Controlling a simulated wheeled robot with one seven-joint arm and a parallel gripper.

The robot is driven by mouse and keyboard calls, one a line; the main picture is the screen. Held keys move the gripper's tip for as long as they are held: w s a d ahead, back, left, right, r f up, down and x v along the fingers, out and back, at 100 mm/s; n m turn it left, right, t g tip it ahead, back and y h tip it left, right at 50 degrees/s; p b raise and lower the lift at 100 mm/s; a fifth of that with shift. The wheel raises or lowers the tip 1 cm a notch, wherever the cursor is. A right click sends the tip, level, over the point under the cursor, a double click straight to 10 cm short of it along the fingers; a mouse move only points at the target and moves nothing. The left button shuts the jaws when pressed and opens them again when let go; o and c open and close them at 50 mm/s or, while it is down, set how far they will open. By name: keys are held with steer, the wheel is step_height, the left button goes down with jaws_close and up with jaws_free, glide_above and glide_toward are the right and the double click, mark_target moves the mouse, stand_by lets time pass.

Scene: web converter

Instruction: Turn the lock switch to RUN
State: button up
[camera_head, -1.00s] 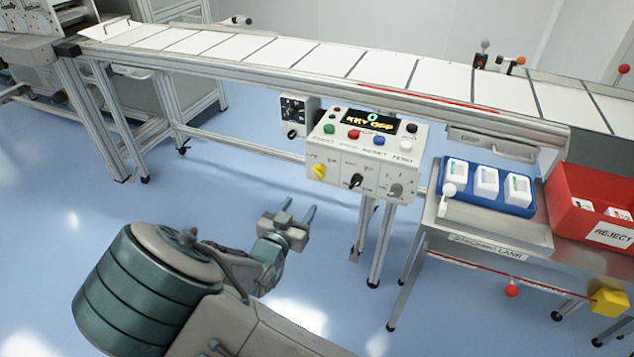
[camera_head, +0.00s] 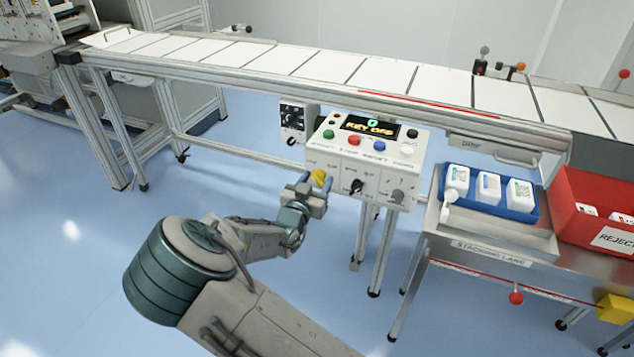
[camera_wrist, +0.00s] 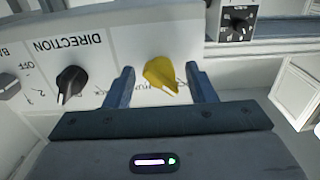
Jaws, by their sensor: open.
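The yellow lock switch (camera_head: 320,177) sits at the lower left of the white control box's front face. It also shows in the wrist view (camera_wrist: 161,76), with a white pointer line on it; the lettering beside it is partly hidden. The control box (camera_head: 345,155) has a display (camera_head: 370,127) that reads "KEY OFF". My gripper (camera_head: 316,182) is open in front of the switch. In the wrist view the two blue fingers (camera_wrist: 160,88) stand on either side of the yellow knob, with gaps visible on both sides. I cannot tell whether the fingertips reach past it.
A black knob marked DIRECTION (camera_wrist: 72,82) lies beside the left finger in the wrist view. A grey knob (camera_head: 398,196) is farther along the panel. Coloured buttons line the box top. A small dial box (camera_head: 297,122) hangs nearby. The conveyor (camera_head: 290,75) runs above.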

steer(key=shift+w+d, duration=0.1)
steer(key=shift+w, duration=0.15)
